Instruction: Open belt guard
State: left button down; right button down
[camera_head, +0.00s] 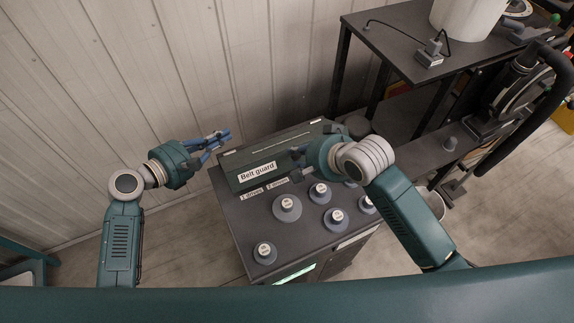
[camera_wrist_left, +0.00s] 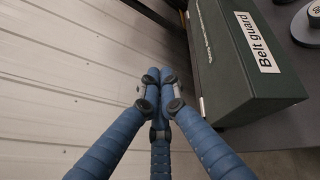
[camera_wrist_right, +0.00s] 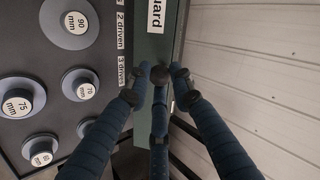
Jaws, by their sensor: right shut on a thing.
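The belt guard (camera_head: 245,183) is a long dark green box with a white "Belt guard" label, lying along the back of the dark machine top. In the left wrist view its end and label side (camera_wrist_left: 230,70) show at right; in the right wrist view its green side (camera_wrist_right: 152,50) runs under my fingers. My right gripper (camera_head: 298,163) is shut on the belt guard at its front side, right of the label, partly hidden by my wrist. My left gripper (camera_head: 226,137) is shut and empty, just left of the guard's left end and apart from it.
Several grey round pulleys with size labels, one of them (camera_head: 287,208), stand on the machine top in front of the guard. A corrugated wall (camera_head: 120,90) is close behind. A dark table (camera_head: 400,40) with a white bucket (camera_head: 465,15) stands at upper right.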

aim_at(252, 172)
pick_arm(q)
jog(key=s+d+g, duration=0.1)
jog(key=s+d, duration=0.1)
jog(key=s+d+g+h, duration=0.1)
jog(key=s+d+g, duration=0.1)
jog(key=d, duration=0.1)
jog(key=s+d+g+h, duration=0.1)
jog(key=s+d, duration=0.1)
jog(key=shift+d+f+m, duration=0.25)
jog(key=shift+f+m, duration=0.05)
jog(key=shift+f, duration=0.1)
pick_arm(e)
jog(key=shift+w+r, duration=0.1)
pick_arm(q)
jog(key=d+f+n+g, duration=0.1)
jog(key=d+f+g, duration=0.1)
jog(key=d+f, duration=0.4)
jog(key=d, duration=0.3)
jog(key=shift+w+d+f, duration=0.15)
jog(key=shift+w+d, duration=0.1)
jog(key=shift+w, duration=0.05)
